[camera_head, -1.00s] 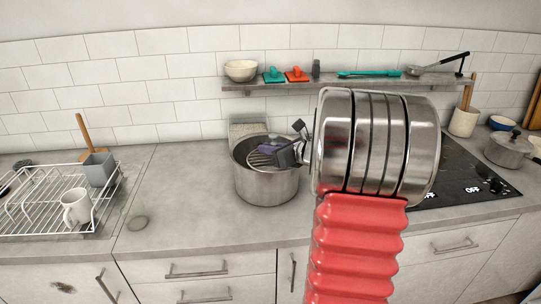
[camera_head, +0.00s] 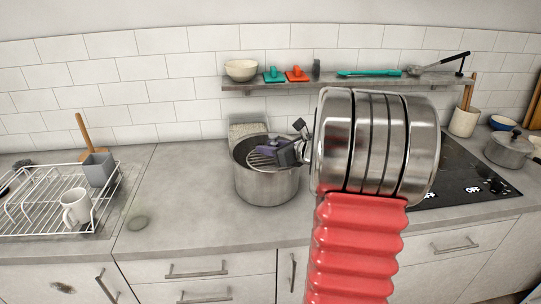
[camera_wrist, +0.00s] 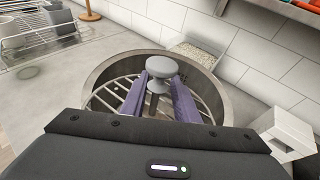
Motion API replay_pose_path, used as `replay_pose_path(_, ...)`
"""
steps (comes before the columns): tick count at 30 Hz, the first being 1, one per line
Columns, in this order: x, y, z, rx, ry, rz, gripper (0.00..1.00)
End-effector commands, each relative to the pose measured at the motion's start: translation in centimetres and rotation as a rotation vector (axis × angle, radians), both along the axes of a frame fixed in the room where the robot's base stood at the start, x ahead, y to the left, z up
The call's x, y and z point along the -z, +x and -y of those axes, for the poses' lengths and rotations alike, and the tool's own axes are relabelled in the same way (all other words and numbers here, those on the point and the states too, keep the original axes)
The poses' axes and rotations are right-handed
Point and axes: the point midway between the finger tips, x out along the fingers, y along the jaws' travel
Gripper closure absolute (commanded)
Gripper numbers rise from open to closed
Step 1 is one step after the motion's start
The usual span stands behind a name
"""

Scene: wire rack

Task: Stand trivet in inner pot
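The inner pot (camera_head: 265,187) is a round steel pot standing on the counter; it also shows in the wrist view (camera_wrist: 222,84). The trivet (camera_head: 258,160) is a round metal wire grate with a grey knob on a stem. It shows inside the pot's rim in the wrist view (camera_wrist: 107,97). My gripper (camera_head: 268,150) reaches over the pot from the right. In the wrist view its purple fingers (camera_wrist: 158,84) are on both sides of the knob's stem and seem closed on it. The trivet's legs and the pot's bottom are hidden, so I cannot tell if they touch.
A speckled block-like container (camera_head: 247,129) stands behind the pot by the wall. A wire dish rack (camera_head: 40,215) with a white mug (camera_head: 76,208) is at left. The black cooktop (camera_head: 455,175) is at right.

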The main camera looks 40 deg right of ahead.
Motion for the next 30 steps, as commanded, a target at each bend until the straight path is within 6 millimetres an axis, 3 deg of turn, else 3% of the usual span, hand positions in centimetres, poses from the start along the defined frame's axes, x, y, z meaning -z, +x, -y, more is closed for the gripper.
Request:
replay_pose_path(1,3.3,-0.6,-0.9,-0.012,0.022,-0.054,0.57)
replay_pose_path(5,3.2,-0.9,-0.9,-0.011,0.023,-0.053,0.57)
replay_pose_path(11,2.5,-2.6,-0.7,-0.008,0.022,-0.052,0.57)
replay_pose_path(24,-0.6,-9.5,-0.4,-0.003,0.023,-0.048,0.57)
replay_pose_path(30,-1.7,-11.4,-0.4,-0.005,0.023,-0.044,0.57)
